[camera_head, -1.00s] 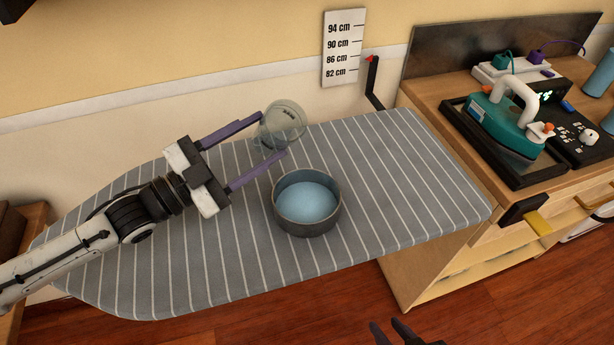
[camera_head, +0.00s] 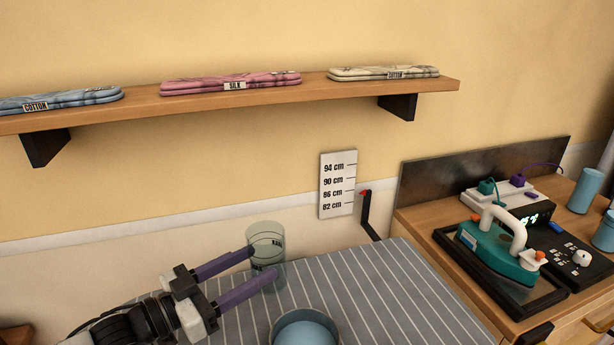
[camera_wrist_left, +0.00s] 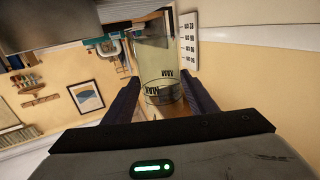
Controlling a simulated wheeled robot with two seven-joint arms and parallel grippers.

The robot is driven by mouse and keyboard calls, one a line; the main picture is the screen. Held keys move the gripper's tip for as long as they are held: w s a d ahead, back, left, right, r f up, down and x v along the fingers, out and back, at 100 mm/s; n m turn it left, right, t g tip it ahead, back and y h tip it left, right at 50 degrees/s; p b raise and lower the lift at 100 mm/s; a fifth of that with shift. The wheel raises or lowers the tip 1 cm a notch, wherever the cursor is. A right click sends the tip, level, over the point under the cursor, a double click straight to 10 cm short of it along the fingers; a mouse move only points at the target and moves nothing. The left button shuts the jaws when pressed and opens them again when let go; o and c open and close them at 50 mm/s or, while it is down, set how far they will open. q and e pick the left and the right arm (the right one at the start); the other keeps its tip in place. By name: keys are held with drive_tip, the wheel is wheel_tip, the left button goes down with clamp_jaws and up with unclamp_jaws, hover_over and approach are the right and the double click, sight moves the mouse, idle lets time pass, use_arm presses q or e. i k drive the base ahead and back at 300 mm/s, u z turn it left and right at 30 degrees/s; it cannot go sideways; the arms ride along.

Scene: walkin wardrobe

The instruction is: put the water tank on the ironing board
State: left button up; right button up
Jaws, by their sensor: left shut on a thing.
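The water tank (camera_head: 266,240) is a clear cylinder with dark markings. It stands nearly upright between the purple fingers of my left gripper (camera_head: 262,264), which is shut on it. The tank is over the back part of the grey striped ironing board (camera_head: 350,287); I cannot tell whether its base touches the cloth. In the left wrist view the tank (camera_wrist_left: 155,50) fills the space between both fingers. My right gripper is out of view.
A round bowl of blue water (camera_head: 304,330) sits on the board in front of the tank, partly cut off. A teal iron (camera_head: 497,252) rests on the cabinet at right. A wall shelf (camera_head: 300,98) with folded cloths hangs above. A height scale (camera_head: 338,184) is on the wall.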

sight(423, 325)
drive_tip(key=k, duration=1)
